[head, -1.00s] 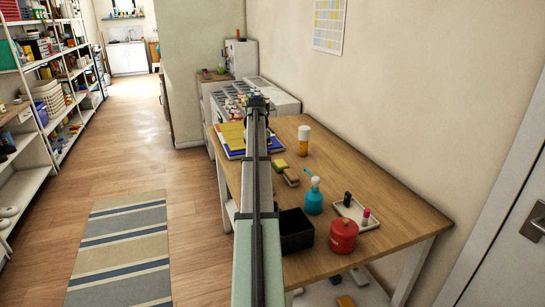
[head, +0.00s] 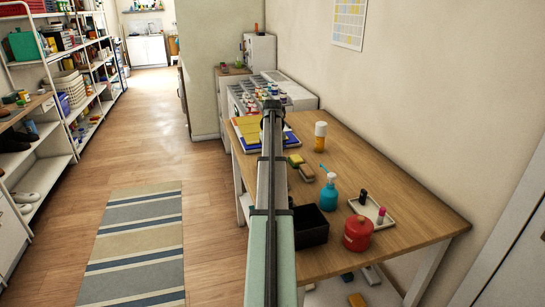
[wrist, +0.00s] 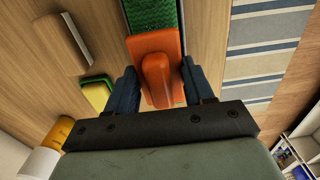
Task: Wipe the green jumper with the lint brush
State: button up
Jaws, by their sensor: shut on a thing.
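In the wrist view my gripper (wrist: 158,68) has its two blue-grey fingers shut on the orange handle of the lint brush (wrist: 156,72). A green textured strip (wrist: 152,14) lies at the brush's far end, cut off by the top edge. I cannot tell whether it is the brush's pad or cloth. In the head view my outstretched arm hides the gripper and the brush, over the left part of the table. I cannot make out the green jumper for certain; a green item (head: 22,45) sits on the upper left shelf, too small to tell.
The wooden table (head: 395,190) holds a sponge (head: 295,160), a brown brush (head: 306,173), a teal pump bottle (head: 330,195), a red canister (head: 358,233), a black box (head: 310,226) and an orange bottle (head: 320,136). Shelves (head: 60,62) line the left. The floor by the striped rug (head: 140,240) is clear.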

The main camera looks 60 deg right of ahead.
jog(key=shift+f, duration=0.25)
jog(key=shift+f, duration=0.5)
jog(key=shift+f, duration=0.3)
dwell(1.5)
jog(key=shift+s, duration=0.65)
jog(key=shift+w, duration=1.45)
jog(key=shift+f, duration=0.1)
jog(key=shift+s, duration=0.1)
